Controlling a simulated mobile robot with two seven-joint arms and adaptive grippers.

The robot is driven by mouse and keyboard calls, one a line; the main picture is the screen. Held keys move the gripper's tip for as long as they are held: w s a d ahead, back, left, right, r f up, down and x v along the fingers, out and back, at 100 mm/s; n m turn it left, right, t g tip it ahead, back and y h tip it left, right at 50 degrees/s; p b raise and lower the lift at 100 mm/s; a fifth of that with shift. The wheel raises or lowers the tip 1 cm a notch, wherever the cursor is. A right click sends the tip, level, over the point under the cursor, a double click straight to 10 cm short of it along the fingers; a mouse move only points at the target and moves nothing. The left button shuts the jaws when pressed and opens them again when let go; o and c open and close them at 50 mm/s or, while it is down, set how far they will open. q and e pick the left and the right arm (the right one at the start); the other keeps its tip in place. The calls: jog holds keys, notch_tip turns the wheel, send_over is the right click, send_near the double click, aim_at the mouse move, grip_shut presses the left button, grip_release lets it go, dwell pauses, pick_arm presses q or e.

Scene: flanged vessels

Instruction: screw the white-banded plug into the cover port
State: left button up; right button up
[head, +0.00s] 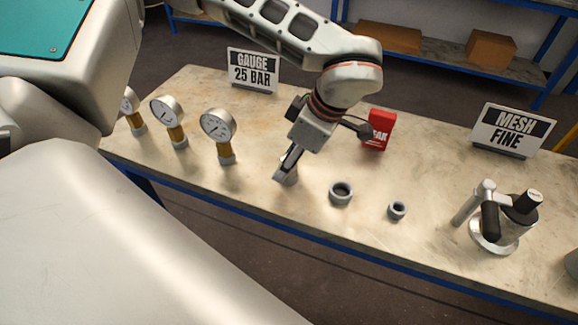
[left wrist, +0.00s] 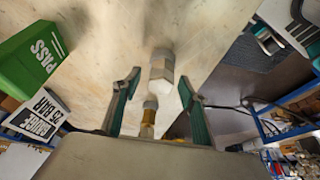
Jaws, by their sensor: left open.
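A short plug (head: 288,175) with a grey end and a pale band stands on the table, partly hidden by my left gripper (head: 288,166). In the left wrist view the plug (left wrist: 161,67) lies between the two spread green-padded fingers of the left gripper (left wrist: 160,78). No grip on it shows. A flanged vessel (head: 490,240) stands at the right, with a grey post, a black handle and a black-topped cylinder. I cannot make out the cover port. My right gripper is not in view.
Several gauges with brass stems, one nearest the plug (head: 225,152), stand left. A larger ring (head: 341,193) and a smaller ring (head: 397,210) lie right of the plug. A red box (head: 379,130), a gauge sign (head: 252,71) and a mesh sign (head: 512,131) stand behind.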

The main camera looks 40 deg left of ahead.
pick_arm(q)
jog(key=shift+r, duration=0.1)
grip_shut()
